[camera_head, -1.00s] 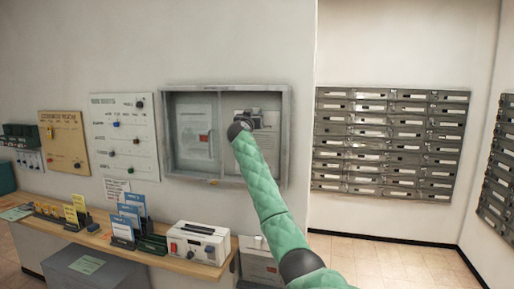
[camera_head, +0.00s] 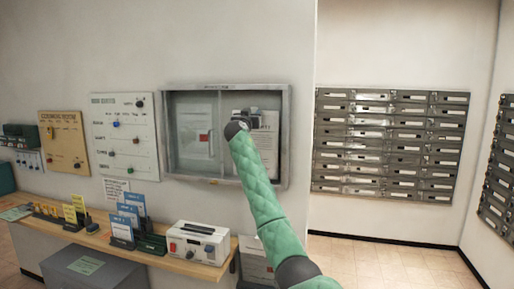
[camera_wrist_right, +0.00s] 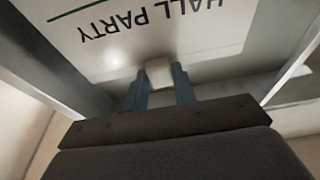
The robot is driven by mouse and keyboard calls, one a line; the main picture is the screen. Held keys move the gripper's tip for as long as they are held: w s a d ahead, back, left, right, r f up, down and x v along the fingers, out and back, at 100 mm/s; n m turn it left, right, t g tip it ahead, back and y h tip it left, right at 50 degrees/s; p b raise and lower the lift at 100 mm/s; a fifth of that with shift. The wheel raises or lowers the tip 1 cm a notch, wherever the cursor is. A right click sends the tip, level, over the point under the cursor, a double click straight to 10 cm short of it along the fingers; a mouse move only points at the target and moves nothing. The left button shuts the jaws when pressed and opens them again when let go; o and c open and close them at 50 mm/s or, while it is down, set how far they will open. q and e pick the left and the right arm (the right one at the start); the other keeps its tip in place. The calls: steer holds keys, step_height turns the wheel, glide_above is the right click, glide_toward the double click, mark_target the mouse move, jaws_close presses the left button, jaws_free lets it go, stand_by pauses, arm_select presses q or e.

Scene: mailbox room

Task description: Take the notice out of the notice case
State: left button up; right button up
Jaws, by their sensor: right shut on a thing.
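The notice (camera_wrist_right: 195,45) is a white sheet with "HALL PARTY" in dark letters and a green line, upside down in the right wrist view. In the head view the notice (camera_head: 268,142) is in the right half of the grey-framed notice case (camera_head: 225,87), partly hidden by my right arm. My right gripper (camera_wrist_right: 160,80) has its blue fingers closed on a small pale tab at the notice's top edge. The right gripper (camera_head: 251,115) also shows in the head view, in front of the case's right half. My left gripper is not in view.
A second sheet with a red patch (camera_head: 195,132) is in the case's left half. A shelf (camera_head: 180,264) below holds leaflet racks (camera_head: 130,215) and a white device (camera_head: 200,242). Grey mailboxes (camera_head: 390,145) are on the wall to the right.

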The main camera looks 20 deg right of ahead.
steer(key=shift+s+a, duration=0.2)
steer(key=shift+s, duration=0.1)
steer(key=shift+r+b+v, duration=0.15)
steer(key=shift+b+v, duration=0.35)
steer(key=shift+v, duration=0.4)
steer(key=shift+r+b+v, duration=0.15)
steer(key=shift+b+v, duration=0.35)
steer(key=shift+v, duration=0.35)
steer(key=shift+s+a+r+b, duration=0.1)
steer(key=shift+s+a+b, duration=0.3)
steer(key=shift+s, duration=0.3)
steer(key=shift+s+a+b, duration=0.15)
steer(key=shift+s+a, duration=0.4)
steer(key=shift+s, duration=0.15)
